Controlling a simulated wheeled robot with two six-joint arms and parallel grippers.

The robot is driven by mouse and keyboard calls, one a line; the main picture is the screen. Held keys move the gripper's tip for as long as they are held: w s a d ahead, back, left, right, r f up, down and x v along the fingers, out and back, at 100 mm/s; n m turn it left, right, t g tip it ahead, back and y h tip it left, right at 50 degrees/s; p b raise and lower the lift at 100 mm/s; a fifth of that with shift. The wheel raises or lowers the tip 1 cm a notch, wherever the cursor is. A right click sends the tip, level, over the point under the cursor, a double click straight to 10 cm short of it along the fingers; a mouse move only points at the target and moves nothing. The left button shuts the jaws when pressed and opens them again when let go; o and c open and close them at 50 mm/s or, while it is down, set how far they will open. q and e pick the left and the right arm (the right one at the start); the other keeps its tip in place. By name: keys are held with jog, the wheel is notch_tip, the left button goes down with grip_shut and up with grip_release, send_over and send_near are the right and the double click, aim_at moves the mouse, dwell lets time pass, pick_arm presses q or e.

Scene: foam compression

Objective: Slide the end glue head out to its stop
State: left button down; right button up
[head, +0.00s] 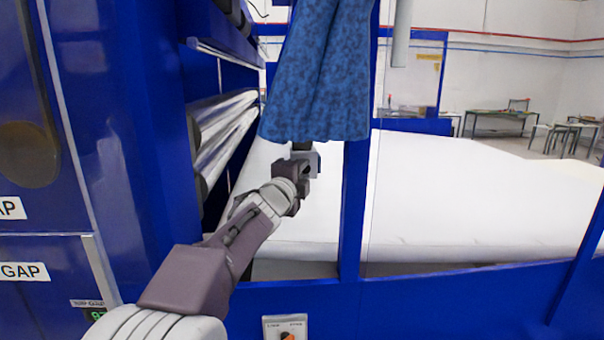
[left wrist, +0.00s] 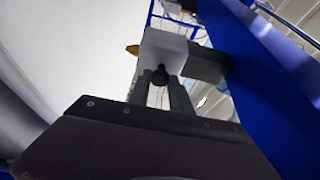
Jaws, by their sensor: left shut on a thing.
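The end glue head shows in the left wrist view as a pale grey block (left wrist: 165,46) with a dark round knob (left wrist: 160,76) on its near face. A dark bar (left wrist: 208,64) runs from the block toward a blue beam. My left gripper (left wrist: 161,86) has its two fingers on either side of the knob and is shut on it. In the head view my left gripper (head: 303,167) reaches past the machine opening, just below a hanging blue cloth. The glue head is mostly hidden there. My right gripper is out of view.
Patterned blue cloth (head: 318,75) hangs above my left gripper. A blue post (head: 354,205) stands just right of it, and a blue rail (head: 440,295) crosses below. Silver rollers (head: 225,125) are at the left. A broad white foam slab (head: 470,190) lies behind. A small switch plate (head: 285,328) is below.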

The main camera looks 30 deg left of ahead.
pick_arm(q)
jog(key=shift+s+d+f, duration=0.1)
jog(key=shift+s+f, duration=0.05)
jog(key=shift+f, duration=0.05)
jog(key=shift+s+d+r, duration=0.2)
jog(key=shift+s+d, duration=0.1)
jog(key=shift+s, duration=0.2)
jog(key=c, duration=1.4)
grip_release()
jog(key=shift+c, duration=0.2)
jog(key=shift+o, duration=1.3)
jog(key=shift+w+a, duration=0.1)
jog(key=shift+w, duration=0.05)
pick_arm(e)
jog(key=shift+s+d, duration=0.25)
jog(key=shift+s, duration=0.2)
pick_arm(q)
jog(key=shift+s, duration=0.25)
jog(key=s+d+p, duration=0.1)
jog(key=s+p, duration=0.5)
jog(key=s, duration=0.2)
jog(key=shift+s+d, duration=0.2)
jog(key=shift+d, duration=0.05)
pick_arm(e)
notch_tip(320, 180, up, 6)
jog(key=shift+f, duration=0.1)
